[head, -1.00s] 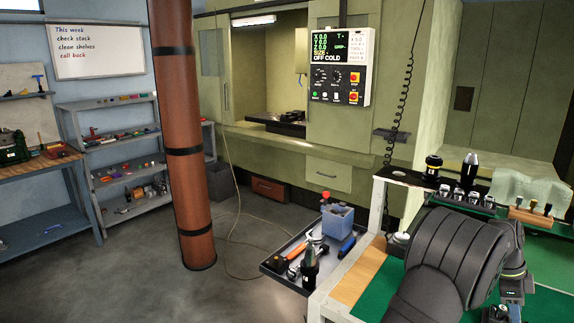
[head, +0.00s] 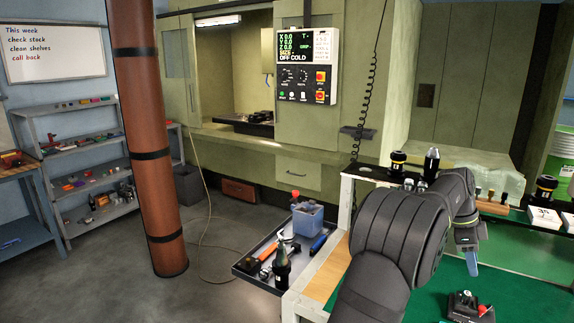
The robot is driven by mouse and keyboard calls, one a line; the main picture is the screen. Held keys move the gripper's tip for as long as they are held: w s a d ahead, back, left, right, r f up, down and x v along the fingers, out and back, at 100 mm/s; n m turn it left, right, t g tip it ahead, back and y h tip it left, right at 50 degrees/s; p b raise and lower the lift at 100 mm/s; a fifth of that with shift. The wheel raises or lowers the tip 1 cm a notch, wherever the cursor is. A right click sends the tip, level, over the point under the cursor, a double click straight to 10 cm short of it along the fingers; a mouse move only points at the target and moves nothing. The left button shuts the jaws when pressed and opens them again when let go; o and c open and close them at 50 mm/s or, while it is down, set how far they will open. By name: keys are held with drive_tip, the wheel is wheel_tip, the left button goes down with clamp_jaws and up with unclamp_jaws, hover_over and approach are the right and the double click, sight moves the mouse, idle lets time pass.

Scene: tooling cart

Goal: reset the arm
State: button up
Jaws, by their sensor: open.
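My arm reaches up from the bottom of the head view over the green mat (head: 505,290) of the cart. My gripper (head: 471,266) is at the end of the wrist, pointing down above the mat. A pale blue tip shows below it; whether this is a finger or something else is hard to tell. The jaws are open and seen nearly edge-on. Part of the cart is hidden behind my arm.
A black tray (head: 262,262) with tools and a blue bin (head: 307,218) juts out on the left. Tool holders (head: 397,163) line the cart's back. A small black device with a red knob (head: 467,306) sits on the mat at the front. A brown pillar (head: 146,150) stands left.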

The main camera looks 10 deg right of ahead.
sight(482, 307)
drive_tip(key=x, duration=1.2)
drive_tip(key=shift+s+f, duration=0.1)
drive_tip(key=shift+f, duration=0.05)
drive_tip(key=shift+s+d+f, duration=0.2)
drive_tip(key=shift+f, duration=0.05)
drive_tip(key=n, duration=0.1)
drive_tip(key=s+n+t, duration=0.1)
drive_tip(key=n, duration=0.1)
drive_tip(key=shift+s+d+h, duration=0.15)
drive_tip(key=shift+s+h, duration=0.1)
drive_tip(key=shift+h, duration=0.15)
drive_tip(key=n, duration=0.1)
drive_tip(key=s+d+n+t, duration=0.1)
drive_tip(key=n, duration=0.1)
drive_tip(key=shift+s+n, duration=0.15)
drive_tip(key=shift+n, duration=0.15)
drive_tip(key=shift+s+d+n+t+h, duration=0.15)
drive_tip(key=shift+s+d+n+t, duration=0.15)
drive_tip(key=shift+n, duration=0.4)
drive_tip(key=shift+s+d+n+t+h, duration=0.2)
drive_tip(key=shift+n+t, duration=0.1)
drive_tip(key=shift+n, duration=0.4)
drive_tip(key=shift+s+d+n+t, duration=0.2)
drive_tip(key=shift+d+n+t, duration=0.1)
drive_tip(key=shift+n, duration=0.45)
drive_tip(key=shift+s+d+n+t, duration=0.15)
drive_tip(key=shift+d+n+t, duration=0.15)
drive_tip(key=shift+n, duration=0.45)
drive_tip(key=shift+v, duration=2.35)
